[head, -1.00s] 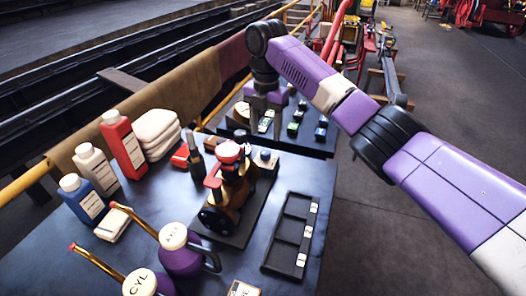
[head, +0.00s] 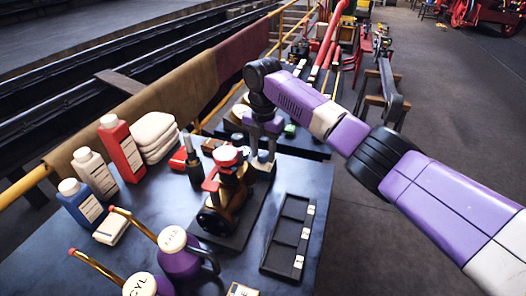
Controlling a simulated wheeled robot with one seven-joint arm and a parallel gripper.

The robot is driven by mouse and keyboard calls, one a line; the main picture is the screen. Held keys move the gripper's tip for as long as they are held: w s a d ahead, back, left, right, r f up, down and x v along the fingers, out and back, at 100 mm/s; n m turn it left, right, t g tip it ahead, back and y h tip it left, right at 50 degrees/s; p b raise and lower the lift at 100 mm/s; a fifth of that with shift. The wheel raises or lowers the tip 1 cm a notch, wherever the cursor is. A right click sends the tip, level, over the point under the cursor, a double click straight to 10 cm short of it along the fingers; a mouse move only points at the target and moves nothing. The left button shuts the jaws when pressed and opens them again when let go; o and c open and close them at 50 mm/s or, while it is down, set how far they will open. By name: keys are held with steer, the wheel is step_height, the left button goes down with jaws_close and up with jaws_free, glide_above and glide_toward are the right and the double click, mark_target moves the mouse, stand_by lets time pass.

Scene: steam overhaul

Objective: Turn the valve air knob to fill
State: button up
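A brass-coloured valve assembly (head: 234,190) with a red top and a red lever stands on a dark base plate (head: 236,234) on the table. A small pale block with a round grey knob (head: 263,157) sits at its far right end; I cannot tell for sure that this is the air knob, and no fill marking is readable. My gripper (head: 262,150) points down right over this knob. Its two fingers are apart, one to each side of the knob. Whether they touch it is hidden by the small size.
A dark compartment tray (head: 264,268) with white labels lies right of the valve. Bottles, including a red one (head: 122,148), and folded white cloths (head: 153,137) stand left. Purple oil cans (head: 180,262) stand in front. A second dark table lies behind.

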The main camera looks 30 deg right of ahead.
jaws_close()
steer(key=shift+r+m+p, duration=0.1)
steer(key=shift+m+p, duration=0.2)
steer(key=shift+p, duration=0.05)
steer(key=m+p, duration=0.3)
steer(key=shift+r+m, duration=0.1)
steer(key=shift+m, duration=0.3)
steer(key=m+p, duration=0.3)
steer(key=m, duration=0.3)
steer(key=m+p, duration=0.2)
steer(key=m, duration=0.4)
steer(key=shift+m+p, duration=0.3)
steer(key=shift+p, duration=0.05)
steer(key=m, duration=0.3)
steer(key=shift+m+p, duration=0.3)
steer(key=shift+p, duration=0.1)
steer(key=shift+m, duration=1.6)
steer(key=shift+p, duration=0.3)
